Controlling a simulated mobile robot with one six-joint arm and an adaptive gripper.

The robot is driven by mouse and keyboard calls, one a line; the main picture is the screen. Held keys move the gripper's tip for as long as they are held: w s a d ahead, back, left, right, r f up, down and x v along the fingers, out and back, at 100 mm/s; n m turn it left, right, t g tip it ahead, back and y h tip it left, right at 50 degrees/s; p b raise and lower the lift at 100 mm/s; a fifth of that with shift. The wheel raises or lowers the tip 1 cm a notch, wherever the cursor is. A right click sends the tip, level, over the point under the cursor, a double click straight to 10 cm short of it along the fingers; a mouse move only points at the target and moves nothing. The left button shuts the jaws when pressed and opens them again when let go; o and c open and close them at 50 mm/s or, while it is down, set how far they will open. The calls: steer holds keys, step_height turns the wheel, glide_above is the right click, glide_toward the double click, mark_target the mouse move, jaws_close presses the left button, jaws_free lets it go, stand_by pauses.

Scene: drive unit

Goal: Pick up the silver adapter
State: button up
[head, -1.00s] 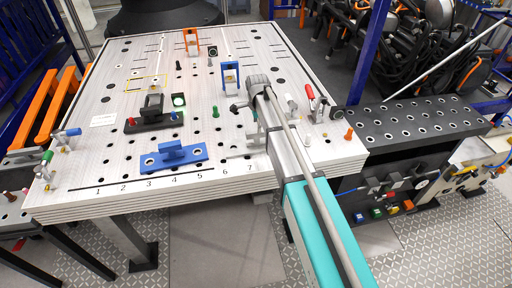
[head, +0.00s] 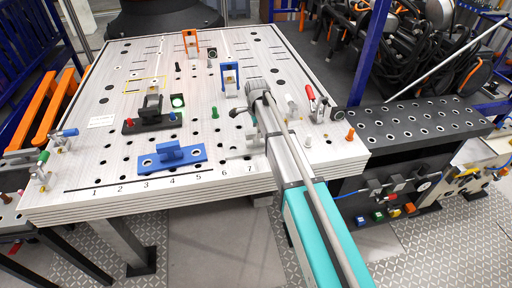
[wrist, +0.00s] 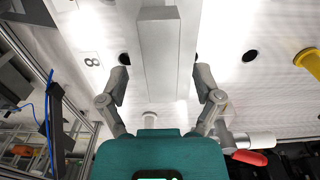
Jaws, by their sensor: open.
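A long grey block (wrist: 168,60), which looks like the silver adapter, lies between the two fingers of my gripper (wrist: 161,68) in the wrist view. The fingers are spread wide, one on each side, with a visible gap to the block. The lower end of the block sits close to my teal gripper body. In the head view my arm reaches over the right front part of the table and I cannot make out the block there with certainty.
A red-handled clamp (head: 310,92) and an orange peg (head: 350,134) stand at the right edge.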

mark_target(256, 139)
steer(key=shift+f+b, duration=1.3)
steer(key=shift+f, duration=0.25)
jaws_close()
